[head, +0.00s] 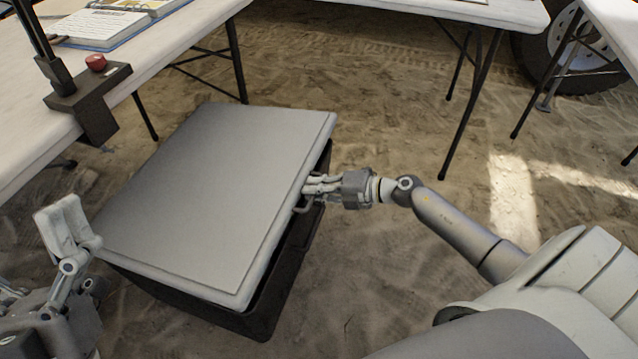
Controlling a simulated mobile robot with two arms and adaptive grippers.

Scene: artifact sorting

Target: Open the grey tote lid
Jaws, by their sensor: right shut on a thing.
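The grey tote lid (215,190) lies over the black tote (285,270), which stands on the sandy ground. The lid's right edge sits slightly above the tote's rim, with a dark gap under it. My right gripper (308,193) is at the middle of the lid's right edge, shut on the lid's handle, which it partly hides. The tote's inside is hidden.
A white table (120,75) with an open book (105,25) and a black clamp stand (90,95) borders the tote's upper left. More tables (470,12) and a wheel (575,50) are at the back. Sandy ground right of the tote is free.

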